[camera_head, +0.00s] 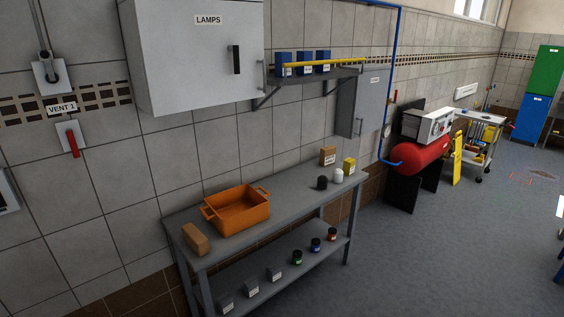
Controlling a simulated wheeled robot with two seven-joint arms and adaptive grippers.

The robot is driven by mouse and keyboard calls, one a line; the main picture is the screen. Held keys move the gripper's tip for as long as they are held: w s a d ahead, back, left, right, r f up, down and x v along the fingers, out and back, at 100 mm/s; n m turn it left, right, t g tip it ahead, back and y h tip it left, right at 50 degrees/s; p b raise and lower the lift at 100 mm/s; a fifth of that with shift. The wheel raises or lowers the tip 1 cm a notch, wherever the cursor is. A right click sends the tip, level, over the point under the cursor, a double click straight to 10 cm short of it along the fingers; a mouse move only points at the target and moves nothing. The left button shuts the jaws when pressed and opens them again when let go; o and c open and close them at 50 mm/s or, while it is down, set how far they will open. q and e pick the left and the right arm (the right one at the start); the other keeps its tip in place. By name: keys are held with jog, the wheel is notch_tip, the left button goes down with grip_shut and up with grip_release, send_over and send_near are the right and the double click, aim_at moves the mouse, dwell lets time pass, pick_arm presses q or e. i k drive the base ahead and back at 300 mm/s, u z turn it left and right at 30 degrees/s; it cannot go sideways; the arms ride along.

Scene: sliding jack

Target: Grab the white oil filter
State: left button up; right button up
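A small white cylinder (339,175), which looks like the white oil filter, stands upright near the right end of the top of a grey metal table (290,200). A similar black cylinder (322,183) stands just left of it. A yellow box (349,164) is close on its right, and a brown box (327,156) stands behind it. Neither of my grippers shows in the head view, and nothing is touching the white cylinder.
An orange bin (237,212) and a brown block (195,239) sit on the table's left part. The lower shelf (265,276) holds several small jars and grey items. A wall shelf (312,75) with blue boxes hangs above. Open floor (440,240) lies to the right.

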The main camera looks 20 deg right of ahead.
aim_at(337, 174)
jog(key=z, duration=1.2)
jog(key=i, duration=3.4)
jog(key=u, duration=2.1)
jog(key=i, duration=0.4)
jog(key=z, duration=0.05)
